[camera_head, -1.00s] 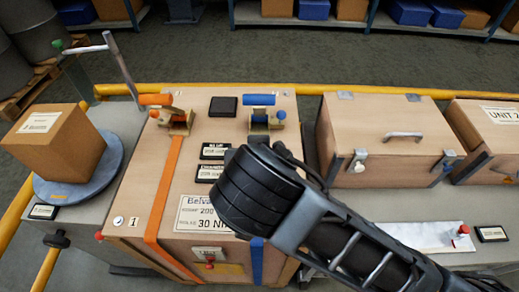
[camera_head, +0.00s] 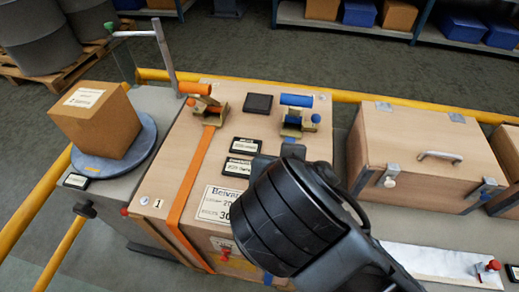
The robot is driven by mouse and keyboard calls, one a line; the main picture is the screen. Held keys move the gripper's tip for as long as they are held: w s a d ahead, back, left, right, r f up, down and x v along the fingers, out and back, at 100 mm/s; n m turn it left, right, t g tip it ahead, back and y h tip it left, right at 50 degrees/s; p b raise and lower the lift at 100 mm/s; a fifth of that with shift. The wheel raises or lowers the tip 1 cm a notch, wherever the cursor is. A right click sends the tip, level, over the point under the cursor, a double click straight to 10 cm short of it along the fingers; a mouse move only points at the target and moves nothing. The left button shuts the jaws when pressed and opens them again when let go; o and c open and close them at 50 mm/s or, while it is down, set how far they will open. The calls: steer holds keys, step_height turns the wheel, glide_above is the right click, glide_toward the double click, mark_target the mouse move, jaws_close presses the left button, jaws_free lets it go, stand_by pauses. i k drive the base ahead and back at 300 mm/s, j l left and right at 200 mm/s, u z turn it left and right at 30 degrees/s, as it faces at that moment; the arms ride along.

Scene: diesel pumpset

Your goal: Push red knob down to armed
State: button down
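Several red knobs show. One (camera_head: 488,266) stands at the right on the grey bench, beside a pale strip (camera_head: 430,259). Another (camera_head: 224,254) is low on the front of the large wooden crate (camera_head: 185,160), partly near my arm. I cannot read any "armed" marking. My thick black wrist covers the crate's front right. A small dark part of my gripper (camera_head: 293,152) shows beyond it, close below the blue-handled latch (camera_head: 297,100). My fingers are mostly hidden, so their opening cannot be told. I see no contact with a red knob.
An orange-handled latch (camera_head: 197,89) and orange strap (camera_head: 195,175) are on the crate. A cardboard box (camera_head: 97,119) sits on a round blue plate (camera_head: 147,141) at left. A lidded wooden box (camera_head: 415,155) stands right. A yellow rail (camera_head: 360,97) runs behind.

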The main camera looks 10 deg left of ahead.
mark_target(224, 258)
steer(key=u, duration=0.9)
steer(key=k, duration=0.2)
